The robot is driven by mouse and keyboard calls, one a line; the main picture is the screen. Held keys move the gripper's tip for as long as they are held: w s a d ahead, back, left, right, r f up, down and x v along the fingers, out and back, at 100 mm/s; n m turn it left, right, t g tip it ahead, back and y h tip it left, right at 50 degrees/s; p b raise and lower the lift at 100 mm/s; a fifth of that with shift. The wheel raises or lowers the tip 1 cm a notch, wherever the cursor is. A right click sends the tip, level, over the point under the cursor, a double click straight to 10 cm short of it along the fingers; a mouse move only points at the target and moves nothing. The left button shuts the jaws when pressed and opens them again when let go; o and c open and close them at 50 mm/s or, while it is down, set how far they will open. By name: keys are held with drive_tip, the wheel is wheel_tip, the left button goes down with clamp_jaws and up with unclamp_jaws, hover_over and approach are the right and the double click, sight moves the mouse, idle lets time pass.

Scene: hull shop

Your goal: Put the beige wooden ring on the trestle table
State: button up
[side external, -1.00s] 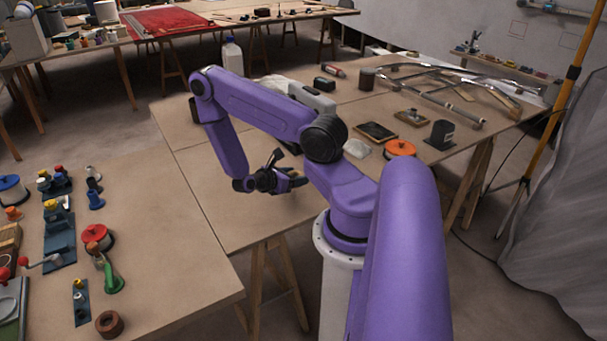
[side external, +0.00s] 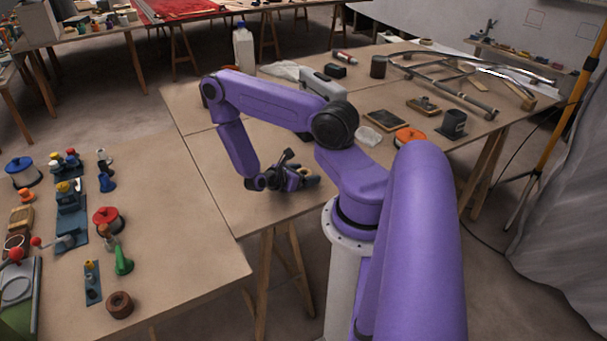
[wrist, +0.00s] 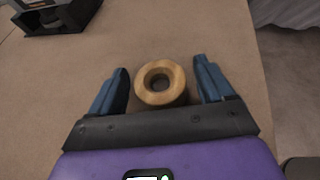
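The beige wooden ring (wrist: 161,83) lies flat between my open fingers in the wrist view, with the tan tabletop below it. A gap shows between the ring and each finger. My gripper (wrist: 164,85) also shows in the side view (side external: 306,181), low over the near part of the trestle table (side external: 215,165). The ring cannot be made out in the side view. Whether it rests fully on the tabletop is hard to tell from above.
A dark block-like object (wrist: 55,17) stands at the wrist view's top left. The left table (side external: 185,255) holds a dark brown ring (side external: 120,304), a red-topped spool (side external: 107,219) and several fittings. An orange-topped spool (side external: 409,136) stands right of my arm. Bare tabletop lies left of my gripper.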

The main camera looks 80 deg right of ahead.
drive_tip(key=shift+r, duration=0.1)
drive_tip(key=shift+w+a+r, duration=0.1)
drive_tip(key=shift+w+a, duration=0.05)
drive_tip(key=v, duration=1.1)
drive_tip(key=shift+a+r, duration=0.15)
drive_tip(key=w+a+r+m+t+y, duration=0.1)
drive_tip(key=w+a+r+t+y, duration=0.1)
drive_tip(key=a+r, duration=0.45)
drive_tip(key=w+a+r+t+y, duration=0.1)
drive_tip(key=a+r+t+y, duration=0.15)
drive_tip(key=a+r, duration=0.4)
drive_tip(key=s+a+r+n+t+y, duration=0.1)
drive_tip(key=s+a+r+t+y, duration=0.1)
drive_tip(key=s+a+r+y, duration=0.5)
drive_tip(key=s+a+r, duration=0.1)
drive_tip(key=s+a, duration=0.4)
drive_tip(key=a, duration=0.2)
drive_tip(key=shift+s+r+n+y, duration=0.2)
drive_tip(key=shift+s+n+y, duration=0.1)
drive_tip(key=shift+y, duration=0.05)
drive_tip(key=shift+t, duration=0.25)
